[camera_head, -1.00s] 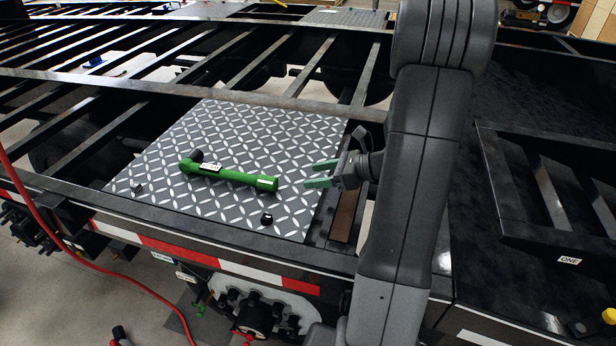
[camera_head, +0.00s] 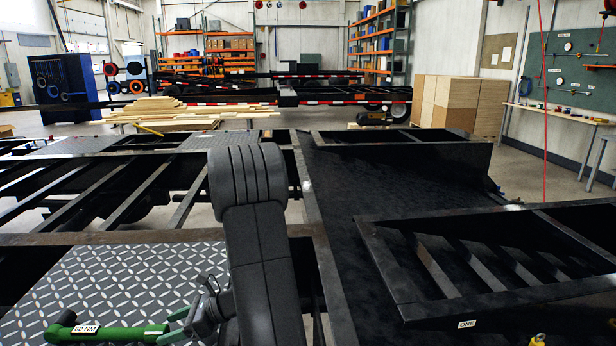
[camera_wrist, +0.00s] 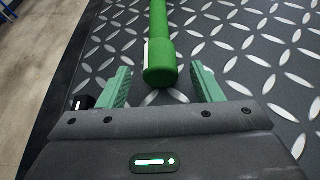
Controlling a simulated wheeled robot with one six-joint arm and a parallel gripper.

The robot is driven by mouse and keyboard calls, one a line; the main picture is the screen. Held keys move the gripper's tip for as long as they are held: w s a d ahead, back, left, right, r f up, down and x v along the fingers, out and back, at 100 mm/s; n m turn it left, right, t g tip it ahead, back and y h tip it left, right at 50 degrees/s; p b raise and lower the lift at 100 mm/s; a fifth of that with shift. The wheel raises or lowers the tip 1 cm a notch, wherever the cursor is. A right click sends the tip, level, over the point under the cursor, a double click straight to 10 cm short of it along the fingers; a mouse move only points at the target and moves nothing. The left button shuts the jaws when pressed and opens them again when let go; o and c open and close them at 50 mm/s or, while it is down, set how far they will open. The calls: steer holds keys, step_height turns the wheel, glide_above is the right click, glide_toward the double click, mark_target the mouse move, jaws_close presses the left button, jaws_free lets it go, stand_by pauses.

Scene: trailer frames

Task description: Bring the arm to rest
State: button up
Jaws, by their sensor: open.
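My arm (camera_head: 262,255) rises in the lower middle of the head view, folded at its elbow. My gripper (camera_head: 180,326) is at the lower left of it, with green fingers. In the wrist view my gripper (camera_wrist: 160,88) is open, its two green fingers apart. A green tool (camera_head: 110,334) labelled 60 NM lies on the diamond-patterned plate (camera_head: 125,275). In the wrist view the end of the green tool (camera_wrist: 160,60) lies in front of and partly between the fingertips, with gaps on both sides. I cannot tell the gripper's height over the plate.
Black trailer beams (camera_head: 150,195) surround the plate. A black frame marked ONE (camera_head: 467,323) stands at the right. Stacked lumber (camera_head: 190,112), wooden boxes (camera_head: 460,105) and orange shelving (camera_head: 380,45) are farther back. A red hose (camera_head: 545,100) hangs at the right.

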mark_target(166, 329)
steer(key=x, duration=0.3)
steer(key=shift+a, duration=0.1)
steer(key=shift+a+f, duration=0.2)
steer(key=shift+f, duration=0.1)
steer(key=shift+d+r+n+t+b, duration=0.1)
steer(key=shift+r+n+t+b, duration=0.15)
steer(key=shift+b, duration=0.25)
